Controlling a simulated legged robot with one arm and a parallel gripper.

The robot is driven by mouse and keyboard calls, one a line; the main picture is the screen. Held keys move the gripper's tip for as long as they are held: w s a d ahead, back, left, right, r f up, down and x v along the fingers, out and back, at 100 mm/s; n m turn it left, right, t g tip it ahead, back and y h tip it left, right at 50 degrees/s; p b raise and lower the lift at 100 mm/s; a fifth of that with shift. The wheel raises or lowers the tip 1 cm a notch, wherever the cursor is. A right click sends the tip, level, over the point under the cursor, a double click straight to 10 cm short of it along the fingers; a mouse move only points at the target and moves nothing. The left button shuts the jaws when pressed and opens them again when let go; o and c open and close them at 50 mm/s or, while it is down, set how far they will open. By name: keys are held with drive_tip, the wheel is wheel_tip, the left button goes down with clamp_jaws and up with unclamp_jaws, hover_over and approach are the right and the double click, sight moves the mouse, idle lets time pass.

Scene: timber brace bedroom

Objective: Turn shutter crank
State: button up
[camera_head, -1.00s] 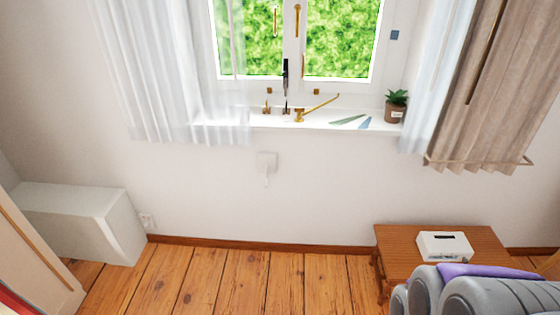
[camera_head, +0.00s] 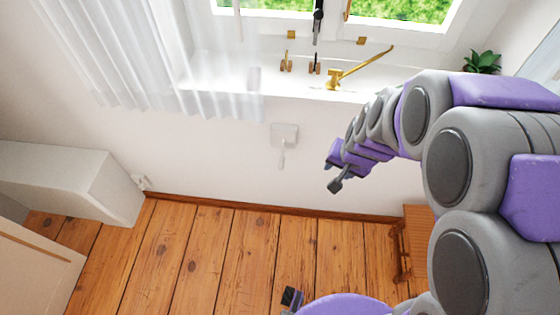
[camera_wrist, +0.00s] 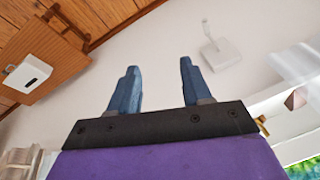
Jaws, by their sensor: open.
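The shutter crank is a small white wall box (camera_head: 285,132) with a short handle (camera_head: 282,157) hanging from it, below the windowsill in the head view. In the wrist view the white crank (camera_wrist: 220,52) is past the fingertips, to the right of the right finger. My gripper (camera_head: 336,184) is to the right of the crank in the head view and a little lower, apart from it. In the wrist view my gripper (camera_wrist: 159,66) has its two blue fingers spread with nothing between them.
The windowsill (camera_head: 225,75) above holds a brass latch handle (camera_head: 365,65) and a potted plant (camera_head: 482,62). A white curtain (camera_head: 130,60) hangs at left. A white cabinet (camera_head: 70,180) stands at lower left, a wooden table (camera_head: 415,235) at right. The floor between is clear.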

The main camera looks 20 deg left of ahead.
drive_tip(key=w+a+f+m+t+p, duration=0.2)
drive_tip(key=w+a+f+t, duration=0.2)
drive_tip(key=w+a+f, duration=0.9)
drive_tip(key=s+a+f+t, duration=0.1)
drive_tip(key=a+f+t, duration=0.1)
drive_tip(key=f, duration=0.3)
drive_tip(key=s+a+f+t+p, duration=0.1)
drive_tip(key=s+a+f+t, duration=0.1)
drive_tip(key=f, duration=0.4)
drive_tip(key=s+a+f+t, duration=0.2)
drive_tip(key=f+t, duration=0.1)
drive_tip(key=f, duration=0.3)
drive_tip(key=shift+a+f+n+p, duration=0.15)
drive_tip(key=shift+n+p, duration=0.15)
drive_tip(key=shift+n, duration=0.1)
drive_tip(key=n+t+y, duration=0.2)
drive_tip(key=t, duration=0.2)
approach(281, 163)
drive_tip(key=x, duration=0.3)
drive_tip(key=f+b+x, duration=0.1)
drive_tip(key=x, duration=0.2)
drive_tip(key=b+x, duration=0.1)
drive_tip(key=x, duration=0.2)
drive_tip(key=shift+w+f, duration=0.3)
drive_tip(key=shift+w+a+r+b, duration=0.15)
drive_tip(key=shift+w+b, duration=0.15)
drive_tip(key=shift+w, duration=0.35)
